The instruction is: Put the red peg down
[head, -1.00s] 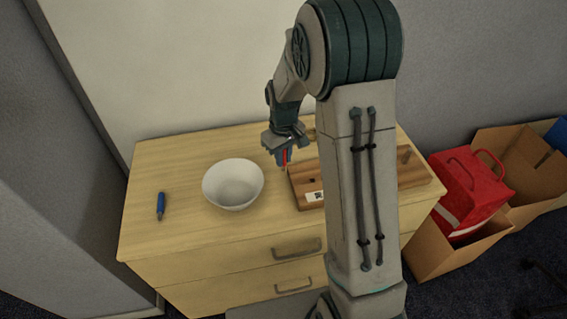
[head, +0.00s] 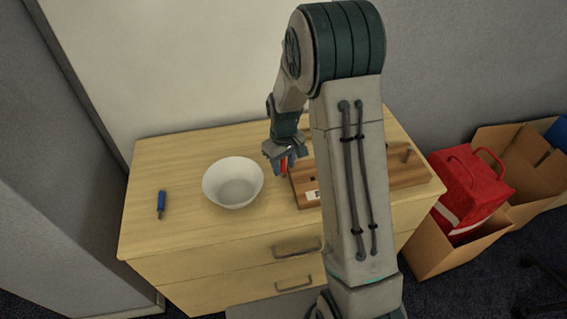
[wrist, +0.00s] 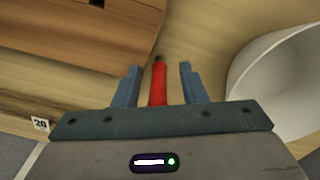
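The red peg (head: 284,166) is between the fingers of my gripper (head: 281,163), over the table between the white bowl and the wooden board. In the wrist view the red peg (wrist: 158,85) has a dark tip and lies between the two blue fingers of my gripper (wrist: 158,85). A gap shows on each side of it, so the fingers are open around it and not touching it. I cannot tell whether its far end rests on the table.
A white bowl (head: 233,186) is just left of my gripper and a wooden board (head: 415,177) just right, partly behind my arm. A blue-handled tool (head: 160,204) lies on the table's left (head: 190,145). A red bag (head: 470,190) sits in a cardboard box off the table.

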